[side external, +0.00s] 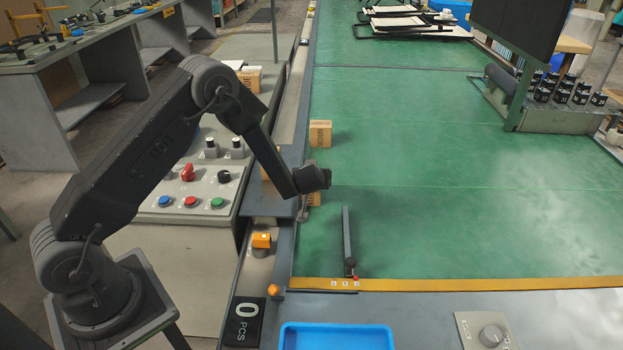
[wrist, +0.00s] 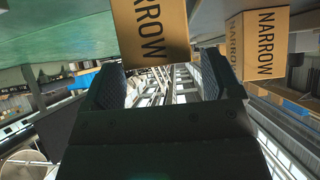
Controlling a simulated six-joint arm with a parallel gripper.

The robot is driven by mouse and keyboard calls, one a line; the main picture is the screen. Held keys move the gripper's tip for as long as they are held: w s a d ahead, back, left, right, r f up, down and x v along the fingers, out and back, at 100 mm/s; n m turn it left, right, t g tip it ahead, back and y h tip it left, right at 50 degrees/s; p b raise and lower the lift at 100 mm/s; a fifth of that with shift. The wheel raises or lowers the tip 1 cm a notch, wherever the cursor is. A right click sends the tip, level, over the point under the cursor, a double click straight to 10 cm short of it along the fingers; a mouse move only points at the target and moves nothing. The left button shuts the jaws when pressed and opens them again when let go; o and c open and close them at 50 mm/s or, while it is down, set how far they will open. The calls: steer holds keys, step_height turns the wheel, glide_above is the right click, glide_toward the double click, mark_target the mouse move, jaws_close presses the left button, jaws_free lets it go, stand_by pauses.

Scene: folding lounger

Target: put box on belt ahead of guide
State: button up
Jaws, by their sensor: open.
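My gripper (side external: 318,178) is over the left edge of the green belt (side external: 450,225). In the wrist view my gripper (wrist: 160,76) has its two dark fingers apart with nothing between them. A tan box (wrist: 150,30) printed NARROW is beyond the fingertips, and a second NARROW box (wrist: 262,45) is to its right. In the side view one box (side external: 320,133) stands on the belt farther up. Another box (side external: 314,198) is just below my gripper, partly hidden by it. The guide (side external: 347,240), a dark bar, stands on the belt nearer the camera.
A control panel (side external: 192,180) with knobs and coloured buttons lies left of the belt. An orange sensor (side external: 261,240) sits on the belt's side rail. A blue tray (side external: 336,337) is at the front.

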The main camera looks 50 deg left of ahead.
steer(key=s+d+r+m+t+h, duration=0.1)
steer(key=s+d+r+m+h, duration=0.15)
steer(key=s+d+r, duration=0.4)
steer(key=s+d+r+m+h, duration=0.1)
steer(key=s+d+r+h, duration=0.2)
steer(key=r, duration=0.7)
steer(key=s+d+r+m+t+h, duration=0.1)
steer(key=s+d+r+m+h, duration=0.15)
steer(key=d+r, duration=0.45)
steer(key=s+a+r+m+g, duration=0.1)
steer(key=s+a+r+g, duration=0.1)
steer(key=s, duration=0.9)
steer(key=s+a+r+m+g, duration=0.1)
steer(key=s+a+m, duration=0.1)
steer(key=s, duration=1)
steer(key=shift+r+g+y, duration=0.3)
steer(key=shift+r+g, duration=0.1)
